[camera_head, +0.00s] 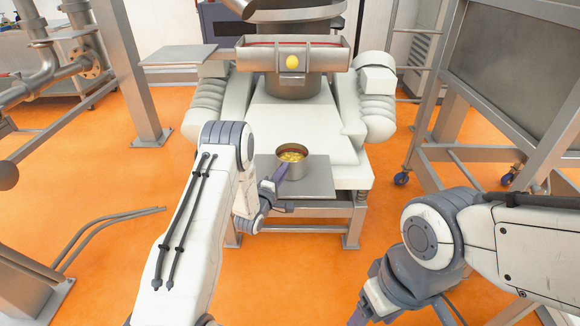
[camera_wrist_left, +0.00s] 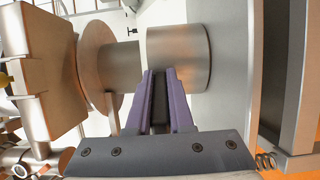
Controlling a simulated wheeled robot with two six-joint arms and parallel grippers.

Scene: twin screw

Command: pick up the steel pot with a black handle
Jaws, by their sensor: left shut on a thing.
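The steel pot (camera_head: 290,168) is upright at the front of the machine, over a grey plate, with yellow pieces inside. In the left wrist view its round steel side (camera_wrist_left: 182,56) is just beyond the fingertips. My left gripper (camera_head: 279,178) is at the pot's front left side. In the left wrist view its purple fingers (camera_wrist_left: 161,78) are shut on the dark handle (camera_wrist_left: 160,92), which is mostly hidden between them. I cannot tell whether the pot touches the plate. My right gripper (camera_head: 358,318) is partly cut off at the bottom edge; its jaws cannot be made out.
The grey plate (camera_head: 318,187) sits on a metal stand in front of the white machine (camera_head: 300,125). A steel trough (camera_head: 320,58) with a yellow spot is above. A wheeled metal frame (camera_head: 475,155) stands at right. Pipes (camera_head: 100,225) are at left. Orange floor (camera_head: 120,185) is open between.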

